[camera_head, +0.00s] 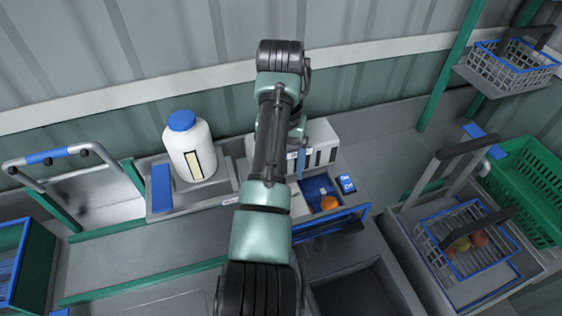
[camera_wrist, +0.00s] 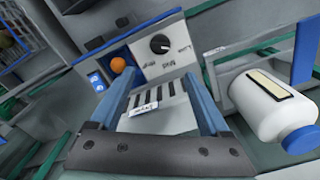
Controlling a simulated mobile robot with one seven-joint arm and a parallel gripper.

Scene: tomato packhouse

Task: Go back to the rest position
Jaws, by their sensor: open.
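My gripper (camera_wrist: 156,78) is open and empty in the wrist view, its two blue fingers spread apart. Between and beyond them is a grey-white machine (camera_wrist: 155,112) with dark slots and a front panel with a black dial. In the head view my arm reaches forward over the bench, and most of my gripper is hidden behind it, near the same machine (camera_head: 325,143). An orange round fruit (camera_head: 329,203) lies in a blue-edged tray (camera_head: 350,213) by the machine. The fruit also shows in the wrist view (camera_wrist: 118,64), apart from my fingers.
A white bottle with a blue cap (camera_head: 190,150) stands left of my arm; it also shows in the wrist view (camera_wrist: 270,105). A wire basket with fruit (camera_head: 430,237) and a green crate (camera_head: 530,180) are at the right. Another basket (camera_head: 510,75) is at the upper right.

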